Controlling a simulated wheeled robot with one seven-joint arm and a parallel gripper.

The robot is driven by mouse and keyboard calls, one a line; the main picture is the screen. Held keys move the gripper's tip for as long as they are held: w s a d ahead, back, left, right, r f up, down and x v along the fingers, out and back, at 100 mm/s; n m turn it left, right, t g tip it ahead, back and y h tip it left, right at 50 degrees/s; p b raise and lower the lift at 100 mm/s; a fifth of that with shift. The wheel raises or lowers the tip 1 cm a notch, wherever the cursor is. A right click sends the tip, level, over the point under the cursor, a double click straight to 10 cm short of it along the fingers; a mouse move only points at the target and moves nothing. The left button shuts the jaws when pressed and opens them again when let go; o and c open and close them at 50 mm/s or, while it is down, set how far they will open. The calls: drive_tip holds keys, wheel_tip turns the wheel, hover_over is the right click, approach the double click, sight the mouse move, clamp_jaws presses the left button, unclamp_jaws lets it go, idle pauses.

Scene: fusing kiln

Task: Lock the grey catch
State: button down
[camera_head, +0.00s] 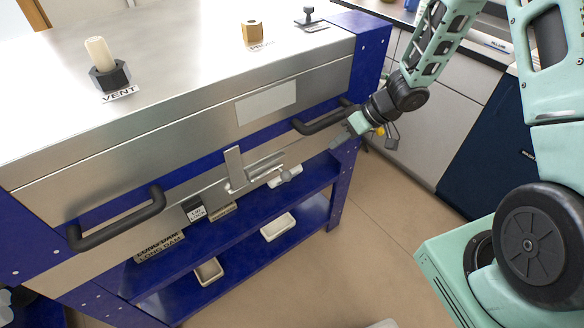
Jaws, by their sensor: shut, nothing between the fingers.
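The grey catch (235,168) is on the front of the steel kiln (180,125), midway between two black handles. I cannot tell from this view how far the catch is engaged. My gripper (344,138) is in front of the kiln's right side, close to the right black handle (325,118), and right of the catch, apart from it. It is shut and empty. I cannot tell whether it touches the handle.
The left black handle (118,220) sticks out from the kiln front. A vent plug (108,72) and a brass block (252,33) stand on top. The floor (370,225) at right is clear.

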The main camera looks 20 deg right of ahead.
drive_tip(key=shift+s+a+f, duration=0.1)
drive_tip(key=shift+s+f, duration=0.05)
drive_tip(key=shift+f, duration=0.2)
drive_tip(key=w+a+f+b, duration=0.1)
drive_tip(key=a+f, duration=0.6)
drive_tip(key=a, duration=0.2)
drive_tip(key=shift+a, duration=0.35)
